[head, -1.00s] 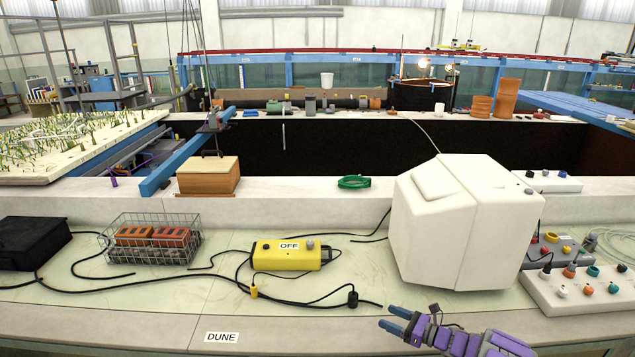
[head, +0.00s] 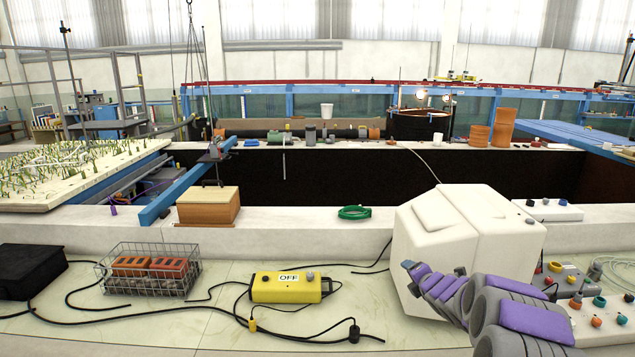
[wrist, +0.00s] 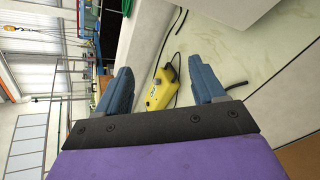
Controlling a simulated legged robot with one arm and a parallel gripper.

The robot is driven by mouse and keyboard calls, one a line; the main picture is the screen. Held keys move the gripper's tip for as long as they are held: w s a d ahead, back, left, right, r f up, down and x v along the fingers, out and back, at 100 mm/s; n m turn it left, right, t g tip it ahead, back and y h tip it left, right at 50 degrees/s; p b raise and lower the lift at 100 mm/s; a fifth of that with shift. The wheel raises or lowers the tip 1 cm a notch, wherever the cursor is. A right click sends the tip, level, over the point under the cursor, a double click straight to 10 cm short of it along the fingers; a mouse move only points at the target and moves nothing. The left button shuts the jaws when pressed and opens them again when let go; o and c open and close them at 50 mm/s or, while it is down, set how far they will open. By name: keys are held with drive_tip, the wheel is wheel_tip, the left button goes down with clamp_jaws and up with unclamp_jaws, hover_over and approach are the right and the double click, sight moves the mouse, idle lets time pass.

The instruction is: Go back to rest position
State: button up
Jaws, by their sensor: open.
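My gripper shows in the wrist view (wrist: 160,92) with its two blue-grey fingers spread apart and nothing between them. Beyond the fingers, apart from them, lies the yellow control box (wrist: 163,85) on the bench. In the head view my purple and grey arm rises from the lower right in front of the white monitor-like block (head: 480,225). The arm's far end is at the block's lower left, and the fingers are hard to make out there. The yellow box (head: 290,288), labelled OFF, lies on the pale bench left of my arm.
A wire basket (head: 150,283) with orange bricks and a black box (head: 28,270) stand at left. A wooden box (head: 208,206) and green hose coil (head: 354,212) sit on the ledge. Knob panels (head: 600,318) stand at right. Black cables cross the bench; its front middle is otherwise clear.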

drive_tip(key=s+a+r+m+g+h, duration=0.1)
drive_tip(key=s+r+m+g, duration=0.1)
drive_tip(key=s+m, duration=0.45)
drive_tip(key=s+a+r+m+g+h, duration=0.1)
drive_tip(key=s+m+g+h, duration=0.15)
drive_tip(key=s, duration=0.75)
drive_tip(key=s+a+r+m+g, duration=0.2)
drive_tip(key=s+m, duration=0.3)
drive_tip(key=s, duration=0.3)
drive_tip(key=s+a+m+g, duration=0.2)
drive_tip(key=s+a+m, duration=0.1)
drive_tip(key=s, duration=0.9)
drive_tip(key=s+a+f+m+g+y, duration=0.1)
drive_tip(key=s+a+m+g, duration=0.2)
drive_tip(key=s, duration=0.9)
drive_tip(key=s+a+m+g+y, duration=0.1)
drive_tip(key=s+a+m+g, duration=0.2)
drive_tip(key=s, duration=0.9)
drive_tip(key=shift+a+f+m, duration=0.15)
drive_tip(key=shift+a+m, duration=0.45)
drive_tip(key=shift+m, duration=0.4)
drive_tip(key=shift+w+g, duration=0.1)
drive_tip(key=shift+g, duration=0.15)
drive_tip(key=shift+c, duration=0.3)
